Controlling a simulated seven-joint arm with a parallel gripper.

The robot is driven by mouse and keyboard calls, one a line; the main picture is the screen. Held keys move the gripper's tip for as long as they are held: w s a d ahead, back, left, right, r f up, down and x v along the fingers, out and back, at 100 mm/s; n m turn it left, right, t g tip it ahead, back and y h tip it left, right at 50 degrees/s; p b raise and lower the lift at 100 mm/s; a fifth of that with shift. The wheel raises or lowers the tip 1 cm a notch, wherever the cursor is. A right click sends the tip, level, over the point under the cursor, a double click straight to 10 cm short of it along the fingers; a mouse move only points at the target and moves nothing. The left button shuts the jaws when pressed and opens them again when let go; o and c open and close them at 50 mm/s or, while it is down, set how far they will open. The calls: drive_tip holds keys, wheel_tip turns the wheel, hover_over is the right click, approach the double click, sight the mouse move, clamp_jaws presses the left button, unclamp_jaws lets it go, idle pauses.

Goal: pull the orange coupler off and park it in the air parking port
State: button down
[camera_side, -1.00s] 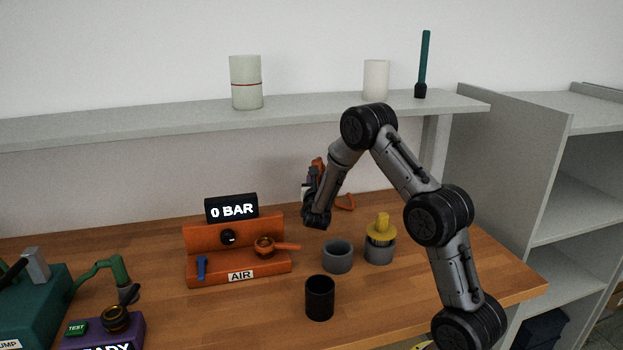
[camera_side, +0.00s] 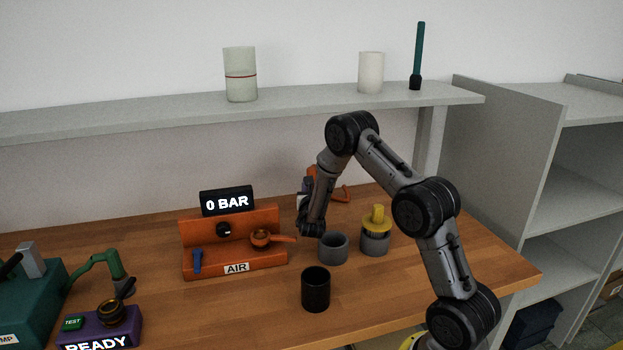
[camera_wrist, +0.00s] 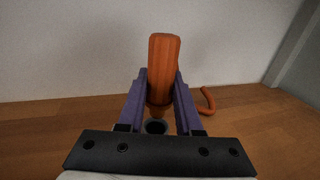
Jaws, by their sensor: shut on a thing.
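My gripper (camera_wrist: 160,95) is shut on an orange coupler (camera_wrist: 164,60), which stands up between its purple fingers in the wrist view. A dark round opening (camera_wrist: 155,127) shows just below the coupler; I cannot tell what it belongs to. In the side view my gripper (camera_side: 303,190) is behind my forearm, and only part of the orange coupler (camera_side: 312,172) shows. The orange AIR station (camera_side: 238,262) stands to the left, with a black round fitting (camera_side: 223,230) and a display reading 0 BAR (camera_side: 228,203). I cannot tell which part is the air parking port.
An open grey cup (camera_side: 332,248) stands near my arm, beside a grey holder with a yellow piece (camera_side: 376,220). A black cup (camera_side: 315,290) is in front. A curved orange piece (camera_wrist: 208,101) lies behind the gripper. A purple READY box and green pump are at left.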

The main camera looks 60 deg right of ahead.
drive_tip(key=shift+f, duration=0.35)
drive_tip(key=shift+f, duration=1.35)
idle(1.5)
drive_tip(key=shift+s+f, duration=0.1)
drive_tip(key=shift+f, duration=0.45)
drive_tip(key=shift+r, duration=0.75)
idle(0.8)
drive_tip(key=shift+f, duration=0.15)
idle(0.5)
